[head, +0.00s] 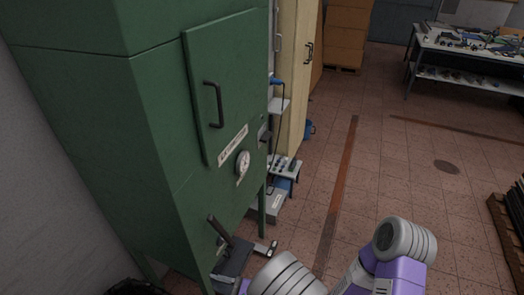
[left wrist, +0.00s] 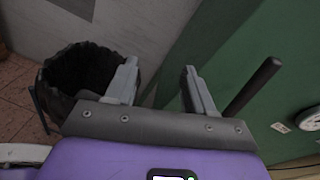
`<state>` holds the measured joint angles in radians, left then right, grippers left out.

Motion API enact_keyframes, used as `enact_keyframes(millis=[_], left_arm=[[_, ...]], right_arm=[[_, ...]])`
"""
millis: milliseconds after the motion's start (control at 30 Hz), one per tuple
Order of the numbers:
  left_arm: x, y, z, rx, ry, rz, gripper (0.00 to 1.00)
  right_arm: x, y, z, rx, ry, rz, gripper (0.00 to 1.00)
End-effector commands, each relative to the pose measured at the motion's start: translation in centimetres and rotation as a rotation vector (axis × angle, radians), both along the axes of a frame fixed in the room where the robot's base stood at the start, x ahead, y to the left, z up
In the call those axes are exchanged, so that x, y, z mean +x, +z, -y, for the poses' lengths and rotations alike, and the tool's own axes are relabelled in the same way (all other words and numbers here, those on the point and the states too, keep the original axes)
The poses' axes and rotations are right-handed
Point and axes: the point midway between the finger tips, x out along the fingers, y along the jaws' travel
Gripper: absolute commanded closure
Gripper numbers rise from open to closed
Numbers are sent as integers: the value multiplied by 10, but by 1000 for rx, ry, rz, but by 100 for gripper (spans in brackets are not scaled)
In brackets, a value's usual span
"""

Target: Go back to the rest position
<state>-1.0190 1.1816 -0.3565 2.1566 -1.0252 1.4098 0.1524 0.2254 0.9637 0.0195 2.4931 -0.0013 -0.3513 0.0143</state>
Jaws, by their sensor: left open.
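My left gripper (left wrist: 160,70) is open in the left wrist view, with nothing between its two grey fingers. A dark lever (head: 221,231) on the cabinet stands close to this gripper. In the left wrist view the lever (left wrist: 253,87) is to the right of the right finger, outside the jaws; whether they touch I cannot tell. My right gripper is not in view.
The cabinet carries a door handle (head: 214,104) and a round dial (head: 243,163). A black-lined bin (left wrist: 78,75) stands behind the left finger in the left wrist view. A workbench (head: 470,50) is at the far right. Tiled floor (head: 390,165) is open in the middle.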

Motion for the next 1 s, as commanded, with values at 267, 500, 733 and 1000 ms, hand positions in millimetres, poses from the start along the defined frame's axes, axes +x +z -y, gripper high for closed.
enact_keyframes(millis=[267, 500, 733, 1000], left_arm=[[-51, -78, -30, -315, 285, -177, 47], [-119, -155, -11, -776, 693, -256, 47], [-130, -200, 50, -1309, 1162, -38, 47], [-75, -211, 49, -1625, 1530, 511, 47]], right_arm=[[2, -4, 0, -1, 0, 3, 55], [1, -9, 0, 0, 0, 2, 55], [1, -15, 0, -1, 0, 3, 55], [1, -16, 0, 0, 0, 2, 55]])
